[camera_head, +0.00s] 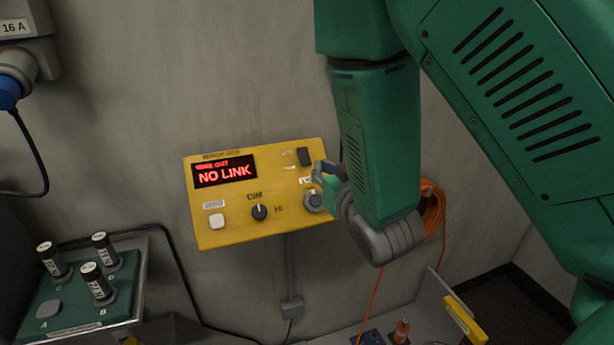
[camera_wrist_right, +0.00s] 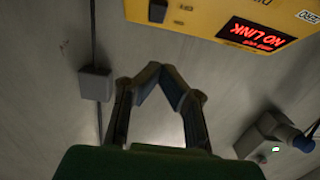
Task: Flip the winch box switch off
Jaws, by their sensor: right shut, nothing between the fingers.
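A yellow control box (camera_head: 240,228) hangs on the wall, with a red "NO LINK" display (camera_head: 225,172). Its top label is too small to read surely. A dark rocker switch (camera_head: 304,157) is at its upper right; which way it is tipped I cannot tell. The box is upside down in the right wrist view (camera_wrist_right: 195,20), with the switch (camera_wrist_right: 158,10) at the top edge. My right gripper (camera_head: 320,170) is in front of the box's right edge, by the switch. Its fingertips (camera_wrist_right: 153,68) meet, empty, and appear apart from the switch. My left gripper is out of view.
A green panel (camera_head: 70,312) with several posts is at lower left. A grey socket box (camera_head: 30,50) is at upper left. An orange cable (camera_head: 433,205) hangs behind my arm.

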